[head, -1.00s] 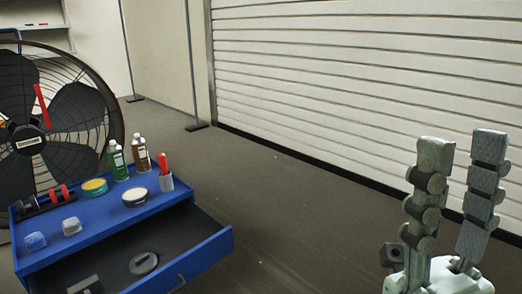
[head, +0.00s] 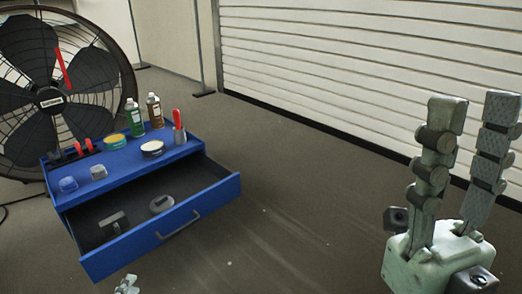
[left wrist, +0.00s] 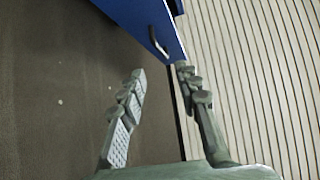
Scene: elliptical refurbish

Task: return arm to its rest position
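My right gripper (head: 475,98) stands upright at the right of the head view, its two fingers apart with nothing between them. Only a fingertip of my left gripper (head: 127,286) shows at the bottom edge of the head view. In the left wrist view my left gripper (left wrist: 160,73) has its fingers spread and empty. The blue drawer front with its handle (left wrist: 158,43) lies beyond the fingertips there. I cannot tell the exact gap between them.
A blue tool chest (head: 122,170) carries bottles, tins and small tools. Its drawer (head: 160,237) is open and holds a round grey item (head: 162,204) and a dark block (head: 114,222). A large fan (head: 62,95) stands behind. The floor between chest and right gripper is clear.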

